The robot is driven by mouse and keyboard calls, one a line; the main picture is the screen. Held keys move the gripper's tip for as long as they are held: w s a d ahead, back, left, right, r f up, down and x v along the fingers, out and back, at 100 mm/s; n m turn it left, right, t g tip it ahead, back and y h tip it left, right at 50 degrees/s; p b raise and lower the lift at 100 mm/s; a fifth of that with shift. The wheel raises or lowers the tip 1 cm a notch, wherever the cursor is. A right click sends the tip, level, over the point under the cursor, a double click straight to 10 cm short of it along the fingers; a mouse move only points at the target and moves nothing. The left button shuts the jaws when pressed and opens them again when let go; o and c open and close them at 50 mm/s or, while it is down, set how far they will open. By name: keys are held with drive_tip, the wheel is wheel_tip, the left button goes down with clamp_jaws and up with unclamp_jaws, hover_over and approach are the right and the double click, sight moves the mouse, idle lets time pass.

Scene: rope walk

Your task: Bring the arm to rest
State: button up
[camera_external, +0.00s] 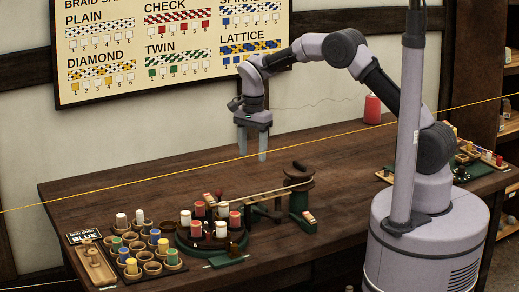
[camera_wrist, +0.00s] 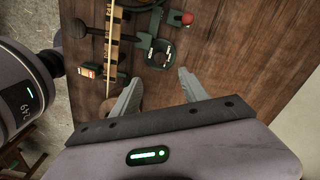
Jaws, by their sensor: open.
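My gripper (camera_external: 252,146) hangs from my raised arm above the wooden table (camera_external: 130,185), fingers pointing down, apart and empty. In the wrist view my gripper (camera_wrist: 156,90) shows two grey fingers spread over bare dark wood. No object is between them. In the outside view it is behind and above the braiding stand and clear of the tabletop.
A green round braiding stand (camera_external: 212,240) holds several red and white bobbins. A tray of cups with coloured bobbins (camera_external: 140,252) is left of it. A red spool (camera_external: 372,109) stands at the back. A yellow rope (camera_external: 120,180) crosses the outside view. A sample board (camera_external: 170,45) hangs behind.

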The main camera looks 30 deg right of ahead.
drive_tip(key=shift+r, duration=1.35)
drive_tip(key=s+d+r+n+t+y+b, duration=0.2)
drive_tip(key=s+d+r+n+t, duration=0.15)
drive_tip(key=s+d+r, duration=1.05)
drive_tip(key=s+d+f+n+t+b, duration=0.1)
drive_tip(key=s+d+n, duration=0.1)
drive_tip(key=s, duration=0.5)
drive_tip(key=s+d+f+n+t, duration=0.1)
drive_tip(key=s+d+n, duration=0.1)
drive_tip(key=s, duration=0.6)
drive_tip(key=shift+s+d+f+n+b, duration=0.25)
drive_tip(key=shift+d+f+n+b, duration=0.1)
drive_tip(key=shift+d, duration=0.5)
drive_tip(key=shift+r, duration=0.1)
